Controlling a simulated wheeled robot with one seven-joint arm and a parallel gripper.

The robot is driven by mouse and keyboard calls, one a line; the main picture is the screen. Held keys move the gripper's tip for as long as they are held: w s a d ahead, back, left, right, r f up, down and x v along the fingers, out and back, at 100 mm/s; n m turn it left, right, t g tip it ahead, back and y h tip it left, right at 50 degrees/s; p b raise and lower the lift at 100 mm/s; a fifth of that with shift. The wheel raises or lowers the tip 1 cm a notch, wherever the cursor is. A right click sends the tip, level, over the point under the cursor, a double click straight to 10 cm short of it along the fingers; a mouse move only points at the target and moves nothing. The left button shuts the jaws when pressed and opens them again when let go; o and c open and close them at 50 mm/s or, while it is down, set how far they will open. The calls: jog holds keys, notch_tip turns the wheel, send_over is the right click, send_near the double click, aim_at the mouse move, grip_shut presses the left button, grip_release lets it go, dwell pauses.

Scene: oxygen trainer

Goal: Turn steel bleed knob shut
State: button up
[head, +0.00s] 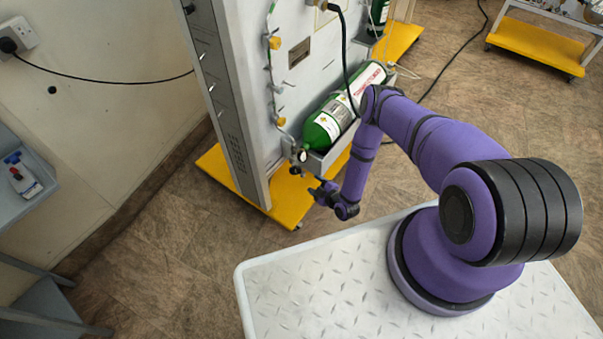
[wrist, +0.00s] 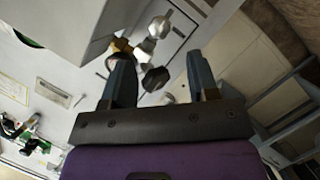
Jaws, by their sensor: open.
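My gripper (head: 317,187) is low beside the panel's bottom corner in the head view. In the wrist view my gripper (wrist: 158,65) is open, with its two dark fingers apart and nothing clamped between them. A silvery faceted knob (wrist: 159,27), which looks like the steel bleed knob, is beyond the fingertips. A dark faceted knob (wrist: 155,78) shows between the fingers, nearer the left one. A brass fitting (wrist: 121,46) is beside the left fingertip. In the head view the small fittings (head: 299,158) at the panel's bottom are too small to tell apart.
The grey panel (head: 240,100) stands on a yellow base (head: 225,175). A green and white cylinder (head: 335,118) lies on a shelf just above my gripper. A black cable (head: 347,60) hangs down the panel. Brown floor (head: 170,235) is open to the left.

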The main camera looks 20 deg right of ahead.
aim_at(304, 175)
jog(key=x, duration=0.8)
jog(key=shift+w+a, duration=0.1)
jog(key=shift+w, duration=0.2)
jog(key=c, duration=0.9)
